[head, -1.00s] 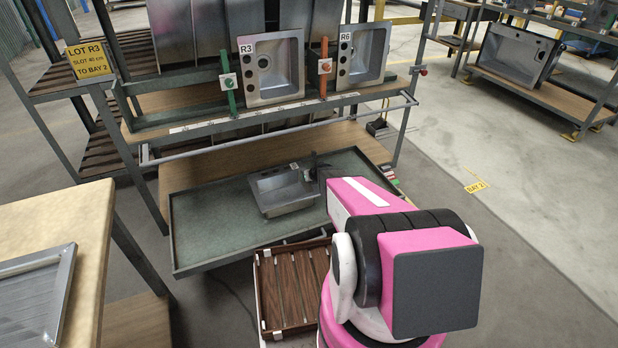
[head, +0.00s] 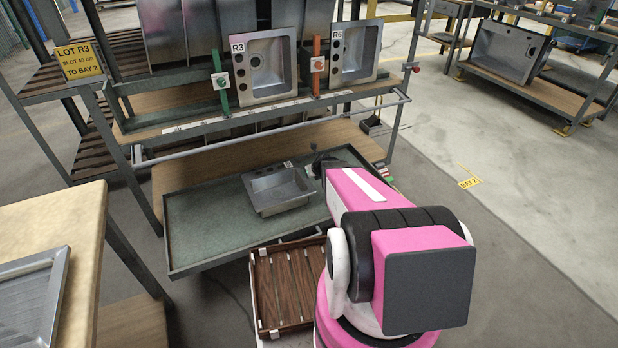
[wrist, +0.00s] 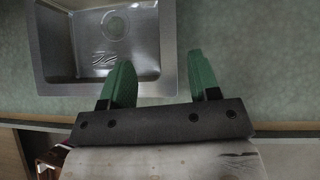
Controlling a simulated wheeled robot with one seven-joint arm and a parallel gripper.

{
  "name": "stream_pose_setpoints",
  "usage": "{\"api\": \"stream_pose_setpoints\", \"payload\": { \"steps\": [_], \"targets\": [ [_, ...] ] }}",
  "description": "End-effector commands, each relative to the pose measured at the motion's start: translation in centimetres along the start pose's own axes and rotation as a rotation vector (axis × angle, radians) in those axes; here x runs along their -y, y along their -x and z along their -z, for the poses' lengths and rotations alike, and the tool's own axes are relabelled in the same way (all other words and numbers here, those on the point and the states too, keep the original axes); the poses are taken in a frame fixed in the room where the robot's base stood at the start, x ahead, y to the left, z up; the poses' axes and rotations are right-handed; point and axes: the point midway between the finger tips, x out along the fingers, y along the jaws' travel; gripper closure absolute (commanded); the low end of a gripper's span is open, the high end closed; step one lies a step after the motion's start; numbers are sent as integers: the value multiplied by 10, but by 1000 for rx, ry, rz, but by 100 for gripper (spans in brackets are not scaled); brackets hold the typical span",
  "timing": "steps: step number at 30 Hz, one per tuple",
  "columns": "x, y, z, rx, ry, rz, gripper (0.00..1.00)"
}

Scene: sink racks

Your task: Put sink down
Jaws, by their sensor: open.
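A grey metal sink (head: 277,196) lies basin-up on the green-topped tray table (head: 205,232), apparently flat. A small pale tag is on its far right corner. My gripper (head: 318,163) is just right of the sink in the head view, partly hidden by my pink arm. In the wrist view the sink (wrist: 112,45) fills the upper left, with its drain and the right rim visible. My gripper (wrist: 163,72) is open with two green fingers and nothing between them but part of the rim's corner below. The left finger overlaps the sink; the right one is over bare mat.
Behind the tray, a rack holds upright sinks R3 (head: 264,66) and R6 (head: 354,53), separated by green and orange posts. A slatted wooden tray (head: 286,288) is in front. A worktable with another sink (head: 30,305) is at left. The green surface left of the sink is clear.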

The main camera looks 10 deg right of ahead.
Motion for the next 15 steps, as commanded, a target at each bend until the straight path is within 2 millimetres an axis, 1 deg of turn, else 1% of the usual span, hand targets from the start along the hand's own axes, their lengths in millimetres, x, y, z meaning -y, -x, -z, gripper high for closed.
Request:
{"api": "stream_pose_setpoints", "payload": {
  "steps": [1, 5, 8, 9, 11, 15],
  "targets": [
    [-8, 9, -2, -12, 77, -16, 44],
    [-31, 32, -4, -61, 389, -78, 44],
    [-52, 55, -3, -102, 679, -145, 44],
    [-59, 64, -2, -118, 800, -175, 44],
    [-70, 79, 0, -141, 988, -225, 44],
    [-93, 117, 7, -186, 1425, -362, 44]
  ]
}}
